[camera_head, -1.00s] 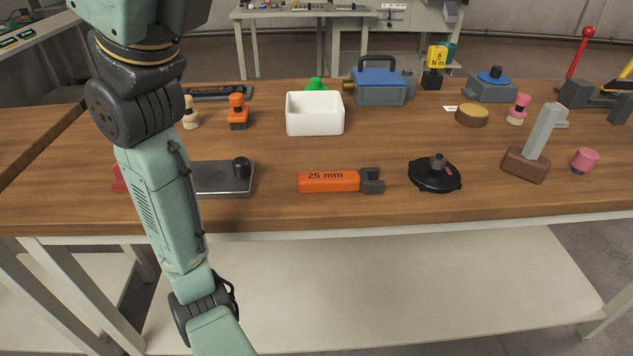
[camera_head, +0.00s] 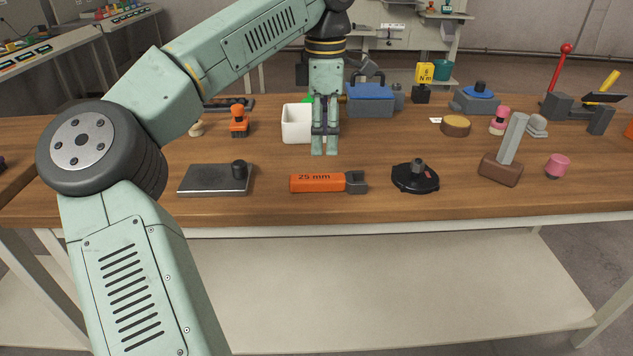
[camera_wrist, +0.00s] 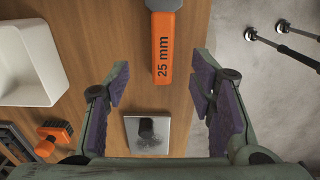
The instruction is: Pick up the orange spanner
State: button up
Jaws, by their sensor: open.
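The orange spanner (camera_head: 318,183) lies flat near the front edge of the wooden workbench. Its handle is marked "25 mm" and its grey jaw points right in the head view. My gripper (camera_head: 324,152) points down above the bench, behind the spanner and in front of the white bin. In the wrist view my gripper (camera_wrist: 162,104) is open and empty, with purple pads apart. There the spanner (camera_wrist: 164,48) lies beyond the fingertips, its handle end towards the gap and its grey jaw cut off by the top edge.
The white bin (camera_head: 296,123) is partly hidden by my gripper. A grey plate with a black knob (camera_head: 205,181) lies left of the spanner, and a black round part (camera_head: 414,181) right of it. A brown-based mallet (camera_head: 500,171) stands farther right. Bare wood surrounds the spanner.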

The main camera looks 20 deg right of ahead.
aim_at(326, 177)
notch_tip(326, 177, down, 4)
jog(key=shift+s+d+f+p, duration=0.15)
jog(key=shift+f+p, duration=0.15)
jog(key=shift+f, duration=1.1)
jog(key=shift+s+d+f+p, duration=0.15)
jog(key=shift+f+p, duration=0.1)
jog(key=shift+f, duration=1.15)
grip_shut()
